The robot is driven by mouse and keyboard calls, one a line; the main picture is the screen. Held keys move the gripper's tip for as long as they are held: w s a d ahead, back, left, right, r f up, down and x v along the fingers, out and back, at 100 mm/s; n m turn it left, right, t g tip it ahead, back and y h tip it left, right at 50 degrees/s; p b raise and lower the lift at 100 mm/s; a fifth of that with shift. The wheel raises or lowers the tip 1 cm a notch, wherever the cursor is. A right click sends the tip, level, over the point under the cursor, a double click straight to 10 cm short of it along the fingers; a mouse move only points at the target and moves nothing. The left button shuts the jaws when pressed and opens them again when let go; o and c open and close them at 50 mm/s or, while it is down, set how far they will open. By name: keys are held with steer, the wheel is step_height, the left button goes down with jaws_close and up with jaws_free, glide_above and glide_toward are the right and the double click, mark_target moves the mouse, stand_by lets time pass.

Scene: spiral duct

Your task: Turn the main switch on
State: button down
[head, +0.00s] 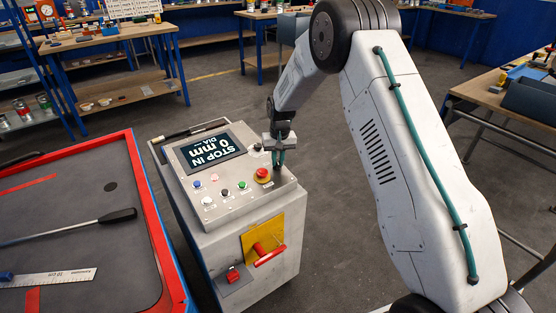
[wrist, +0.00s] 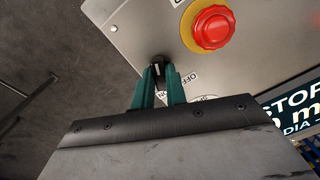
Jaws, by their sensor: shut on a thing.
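My gripper (head: 279,160) points down at the right corner of the control panel (head: 192,159). In the wrist view its two green fingers (wrist: 160,76) are closed on a small black knob (wrist: 157,60), with OFF lettering beside it and more lettering partly hidden by a finger. The knob's exact angle is hard to make out. A red emergency stop button (wrist: 212,28) on a yellow base sits next to it, apart from the fingers. On the cabinet's front, a red handle (head: 269,255) sits on a yellow plate (head: 250,240), untouched.
A red and blue framed table (head: 148,222) with a ruler (head: 48,278) stands at the left. Workbenches line the back and right. Grey floor is open behind the cabinet.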

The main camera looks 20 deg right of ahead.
steer(key=shift+m, duration=0.6)
